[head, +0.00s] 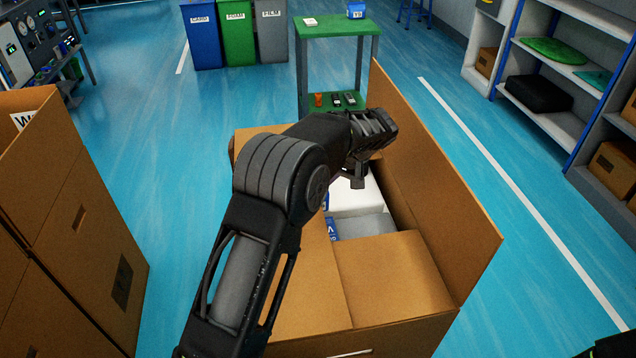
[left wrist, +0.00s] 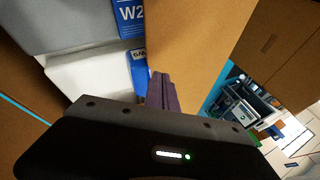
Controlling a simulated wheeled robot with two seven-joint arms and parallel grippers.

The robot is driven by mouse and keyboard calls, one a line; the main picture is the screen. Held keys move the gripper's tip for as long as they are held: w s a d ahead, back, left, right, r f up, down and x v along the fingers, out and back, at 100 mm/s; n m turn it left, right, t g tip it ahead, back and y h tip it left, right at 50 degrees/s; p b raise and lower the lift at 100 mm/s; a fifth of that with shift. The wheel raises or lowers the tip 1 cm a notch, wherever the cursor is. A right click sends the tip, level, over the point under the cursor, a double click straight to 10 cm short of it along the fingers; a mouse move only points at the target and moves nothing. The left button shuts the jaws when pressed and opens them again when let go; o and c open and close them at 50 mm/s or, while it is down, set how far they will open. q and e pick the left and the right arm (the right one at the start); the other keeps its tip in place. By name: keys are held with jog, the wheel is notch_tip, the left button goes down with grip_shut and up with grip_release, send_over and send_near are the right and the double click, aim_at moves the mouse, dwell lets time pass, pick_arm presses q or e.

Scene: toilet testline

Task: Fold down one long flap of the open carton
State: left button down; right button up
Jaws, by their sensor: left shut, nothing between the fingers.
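The open brown carton (head: 395,280) stands in front of me. Its right long flap (head: 435,185) stands up, leaning slightly outward. The near short flap lies folded inward, over part of the contents. The left long flap (head: 295,290) looks low and folded inward, partly hidden by my left arm. Inside are a white item (head: 352,198) and grey and blue items; a blue "W2" label (left wrist: 130,18) shows in the left wrist view. My left gripper (head: 356,176) is shut and empty above the opening. Its purple fingers (left wrist: 160,92) are beside a brown panel (left wrist: 188,40); contact is unclear.
Stacked brown cartons (head: 75,220) stand close on the left. A green table (head: 335,28) with small items and several bins (head: 240,35) are behind. Grey shelves (head: 560,100) stand at the right. Blue floor is clear right of the carton.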

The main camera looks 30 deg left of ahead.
pick_arm(q)
jog(key=w+d+r, duration=0.2)
jog(key=d+r, duration=0.2)
jog(key=d, duration=0.4)
jog(key=shift+r, duration=0.1)
